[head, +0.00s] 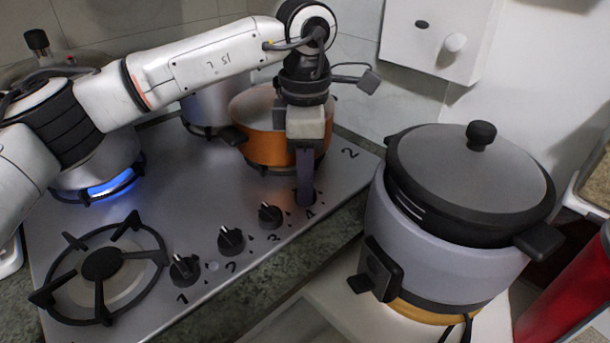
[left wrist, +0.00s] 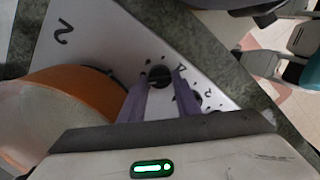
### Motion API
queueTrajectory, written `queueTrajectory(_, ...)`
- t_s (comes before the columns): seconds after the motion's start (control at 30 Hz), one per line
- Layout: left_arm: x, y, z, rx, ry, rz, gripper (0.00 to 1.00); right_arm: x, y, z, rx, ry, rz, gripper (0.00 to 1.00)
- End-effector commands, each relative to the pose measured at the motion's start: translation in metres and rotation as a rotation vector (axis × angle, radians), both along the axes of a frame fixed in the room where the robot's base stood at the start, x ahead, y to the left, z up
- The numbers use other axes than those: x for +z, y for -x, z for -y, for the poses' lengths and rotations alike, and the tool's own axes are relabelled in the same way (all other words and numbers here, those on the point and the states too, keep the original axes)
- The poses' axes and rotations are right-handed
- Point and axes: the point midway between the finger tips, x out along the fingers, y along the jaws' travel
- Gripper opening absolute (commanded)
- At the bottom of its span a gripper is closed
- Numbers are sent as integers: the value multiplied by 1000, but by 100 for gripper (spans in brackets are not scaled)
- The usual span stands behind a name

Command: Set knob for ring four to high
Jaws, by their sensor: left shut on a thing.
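The knob for ring four (left wrist: 159,76) is a round black knob near the corner of the steel hob, beside a printed 4. My left gripper (head: 305,192) reaches down over it from above, with purple fingers. In the left wrist view its two fingers (left wrist: 162,82) stand on either side of the knob and are shut on it. In the head view the fingers mostly hide this knob, so I cannot tell which way it points. My right gripper is in neither view.
Three other black knobs, (head: 185,268), (head: 231,240) and (head: 270,213), line the hob's front edge. An orange pot (head: 262,139) stands close behind my gripper. A blue flame (head: 110,184) burns under the back-left pot. A large cooker (head: 440,240) stands at the right.

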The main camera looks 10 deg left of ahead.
Motion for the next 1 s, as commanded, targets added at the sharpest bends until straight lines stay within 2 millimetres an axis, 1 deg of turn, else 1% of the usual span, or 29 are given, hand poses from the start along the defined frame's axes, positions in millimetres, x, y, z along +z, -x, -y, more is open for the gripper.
queueTrajectory(0.1, 1, 0, 1, -54, 3, 2, 7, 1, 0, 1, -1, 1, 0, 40)
queueTrajectory(0.3, 1, 0, 1, -107, 3, 3, 7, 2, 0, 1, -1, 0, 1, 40)
queueTrajectory(0.8, 1, 0, 1, -123, 3, 3, 7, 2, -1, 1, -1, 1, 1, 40)
queueTrajectory(0.83, 1, 0, 1, -123, 3, 3, 35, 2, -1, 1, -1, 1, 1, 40)
queueTrajectory(0.87, 1, 0, 1, -123, 3, 3, 38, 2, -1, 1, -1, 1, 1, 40)
queueTrajectory(1.0, 1, 0, 1, -122, 2, 1, 38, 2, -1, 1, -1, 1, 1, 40)
